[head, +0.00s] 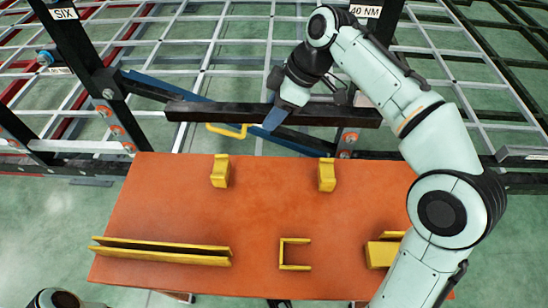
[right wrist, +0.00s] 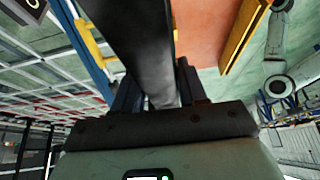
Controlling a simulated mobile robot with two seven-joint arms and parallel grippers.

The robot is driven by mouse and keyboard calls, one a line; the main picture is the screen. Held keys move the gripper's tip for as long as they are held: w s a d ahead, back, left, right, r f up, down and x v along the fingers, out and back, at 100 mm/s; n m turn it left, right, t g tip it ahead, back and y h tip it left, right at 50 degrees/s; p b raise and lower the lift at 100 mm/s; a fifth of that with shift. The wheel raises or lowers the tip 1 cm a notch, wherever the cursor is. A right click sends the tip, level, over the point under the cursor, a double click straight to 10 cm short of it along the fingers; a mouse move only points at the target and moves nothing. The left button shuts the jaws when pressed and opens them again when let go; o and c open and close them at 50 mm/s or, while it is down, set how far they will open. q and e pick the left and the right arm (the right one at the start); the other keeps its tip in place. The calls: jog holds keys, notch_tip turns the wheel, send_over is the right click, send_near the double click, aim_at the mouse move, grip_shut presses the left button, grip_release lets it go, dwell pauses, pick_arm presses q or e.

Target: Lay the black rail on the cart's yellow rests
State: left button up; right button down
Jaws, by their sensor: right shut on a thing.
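The black rail (head: 220,112) is held level in front of the frame, beyond the far edge of the orange cart top (head: 270,215). My right gripper (head: 283,108) is shut on the rail near its middle. In the right wrist view the rail (right wrist: 138,45) runs away between the fingers (right wrist: 155,92). Two yellow rests, the left one (head: 220,171) and the right one (head: 327,174), stand apart and empty near the cart's far edge. The rail is apart from them. Only a part of my left arm shows at the bottom left; its gripper is out of view.
A yellow bracket (head: 228,130) shows just below the rail. The cart also bears a long yellow channel (head: 160,252), a small yellow U-shaped piece (head: 283,255) and a yellow block (head: 382,254). Dark posts (head: 85,60) and a blue bar (head: 150,83) stand beyond.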

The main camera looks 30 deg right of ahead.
notch_tip(320, 180, down, 20)
jog(key=b, duration=0.5)
jog(key=shift+a+r, duration=0.1)
jog(key=shift+r, duration=0.05)
pick_arm(q)
jog(key=shift+t, duration=0.6)
jog(key=w+f, duration=0.2)
jog(key=f, duration=0.1)
jog(key=w+f, duration=0.1)
jog(key=shift+a+f, duration=0.35)
jog(key=shift+f, duration=0.05)
pick_arm(e)
jog(key=c, duration=0.6)
grip_release()
jog(key=shift+s, duration=0.1)
